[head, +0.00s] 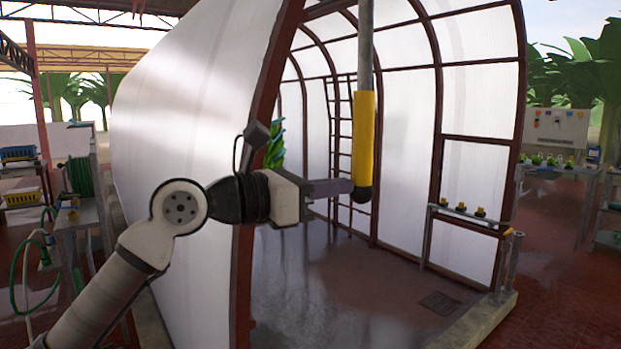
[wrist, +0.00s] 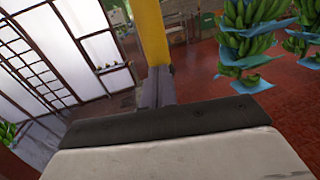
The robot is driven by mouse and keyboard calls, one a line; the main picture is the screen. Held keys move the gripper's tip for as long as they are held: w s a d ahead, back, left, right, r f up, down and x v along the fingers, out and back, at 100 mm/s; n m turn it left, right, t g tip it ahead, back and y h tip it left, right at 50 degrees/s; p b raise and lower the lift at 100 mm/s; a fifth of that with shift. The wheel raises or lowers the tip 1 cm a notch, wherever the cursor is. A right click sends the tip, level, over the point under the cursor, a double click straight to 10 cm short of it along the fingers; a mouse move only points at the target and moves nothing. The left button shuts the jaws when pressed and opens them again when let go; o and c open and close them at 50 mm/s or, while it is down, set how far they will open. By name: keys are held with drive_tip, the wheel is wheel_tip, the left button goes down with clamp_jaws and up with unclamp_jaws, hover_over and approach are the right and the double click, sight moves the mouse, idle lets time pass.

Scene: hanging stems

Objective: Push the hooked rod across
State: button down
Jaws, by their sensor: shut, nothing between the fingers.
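A hanging rod (head: 365,45) comes down from above in the head view, grey at the top with a yellow sleeve (head: 364,130) and a dark rounded lower end. No hook shows on the part in view. The yellow sleeve also stands upright in the wrist view (wrist: 152,32). My gripper (head: 347,187) is shut and empty, reaching in from the left, its tips at the rod's lower end. In the wrist view my fingers (wrist: 158,78) line up with the sleeve's bottom. They look very close to it, but I cannot tell whether they touch.
A white-panelled tunnel with a dark red frame (head: 440,75) stands behind the rod. A low bench (head: 465,213) with small yellow items is at its right side. The wrist view shows green banana bunches (wrist: 250,50) with blue wraps hanging at right. The tunnel floor (head: 350,290) looks mostly clear.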

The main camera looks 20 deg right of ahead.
drive_tip(key=shift+d, duration=0.2)
drive_tip(key=w+d+b, duration=0.1)
drive_tip(key=w+d, duration=0.3)
drive_tip(key=d, duration=0.8)
drive_tip(key=shift+w+d+b, duration=0.2)
drive_tip(key=shift+w+b, duration=0.15)
drive_tip(key=shift+a, duration=0.1)
